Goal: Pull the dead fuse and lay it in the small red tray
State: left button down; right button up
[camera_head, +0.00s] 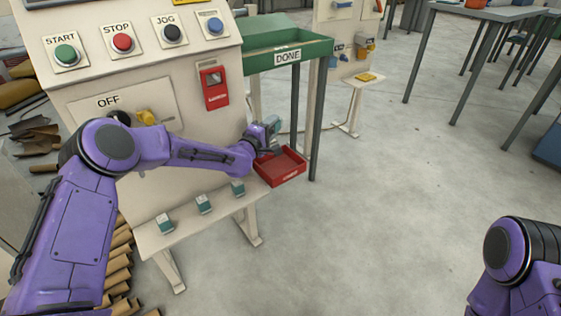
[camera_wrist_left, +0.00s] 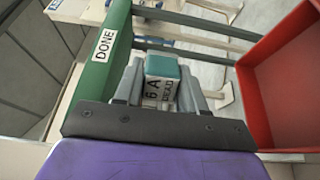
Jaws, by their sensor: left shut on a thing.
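My left gripper (camera_head: 268,140) is shut on a fuse (camera_wrist_left: 162,82) with a teal end and a white label; the label seems to read "6 A" with a smaller, blurred line. The fuse is between the two grey fingers in the left wrist view. In the head view the small red tray (camera_head: 281,180) stands on the end of the cream shelf, just below the gripper. In the left wrist view the tray (camera_wrist_left: 268,95) is to the right of the held fuse, apart from it. My right gripper is out of view.
Several teal and white fuses (camera_head: 204,204) stand on the cream shelf (camera_head: 182,236) left of the tray. The control cabinet (camera_head: 205,127) rises behind my left arm. A green "DONE" tray (camera_head: 310,50) stands behind on grey legs.

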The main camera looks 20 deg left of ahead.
pick_arm(q)
notch_tip(320, 180, down, 6)
jog(key=b, duration=0.4)
jog(key=shift+d, duration=0.1)
jog(key=c, duration=0.6)
grip_release()
jog(key=shift+o, duration=0.2)
jog(key=shift+s+r, duration=0.1)
jog(key=shift+s, duration=0.05)
jog(key=p+v, duration=0.2)
jog(key=v, duration=0.8)
jog(key=shift+s+p, duration=0.15)
jog(key=shift+p, duration=0.15)
